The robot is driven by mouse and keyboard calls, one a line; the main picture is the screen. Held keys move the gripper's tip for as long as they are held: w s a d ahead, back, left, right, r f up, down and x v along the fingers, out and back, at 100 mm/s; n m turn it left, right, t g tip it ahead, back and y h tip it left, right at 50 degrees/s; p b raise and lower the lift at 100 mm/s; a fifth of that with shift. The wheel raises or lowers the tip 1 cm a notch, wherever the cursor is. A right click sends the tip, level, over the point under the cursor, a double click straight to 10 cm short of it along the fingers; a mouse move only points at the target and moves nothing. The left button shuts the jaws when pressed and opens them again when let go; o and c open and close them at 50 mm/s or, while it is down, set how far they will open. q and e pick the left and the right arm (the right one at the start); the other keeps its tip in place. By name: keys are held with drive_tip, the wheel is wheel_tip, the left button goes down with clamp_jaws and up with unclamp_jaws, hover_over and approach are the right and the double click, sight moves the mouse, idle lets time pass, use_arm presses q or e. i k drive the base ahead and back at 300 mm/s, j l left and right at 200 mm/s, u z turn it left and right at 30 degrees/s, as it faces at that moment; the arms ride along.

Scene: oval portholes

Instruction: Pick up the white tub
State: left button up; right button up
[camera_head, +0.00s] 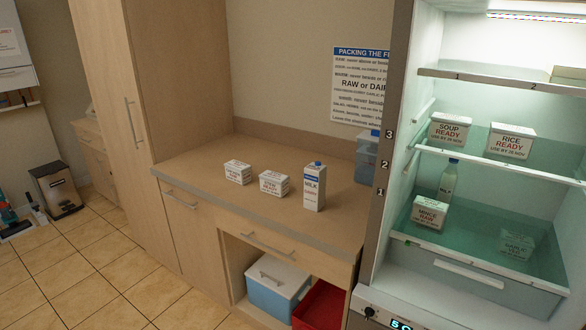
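Two white tubs with red lettering stand on the wooden counter (190,165). The left tub (237,173) is the smaller-looking one, and its label is too small to read. The right tub (273,184) seems to read READY. More white tubs are in the lit fridge: a SOUP READY tub (450,131) and a RICE READY tub (510,143) on the middle shelf, and a MINCE RAW tub (429,212) lower down. Another tub (516,244) shows dimly through the clear drawer. Neither of my grippers is in view.
A milk carton (314,187) stands right of the counter tubs, with blue containers (367,160) at the counter's right end. A bottle (448,180) stands in the fridge. Below the counter are a cool box (277,287) and a red crate (319,306). The counter's left part is clear.

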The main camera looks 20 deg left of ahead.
sight(239, 172)
drive_tip(key=i+j+z, duration=0.2)
drive_tip(key=j+z, duration=0.15)
drive_tip(key=j, duration=0.4)
drive_tip(key=j+z, duration=0.35)
drive_tip(key=j, duration=0.45)
drive_tip(key=j+z, duration=0.35)
drive_tip(key=j, duration=0.5)
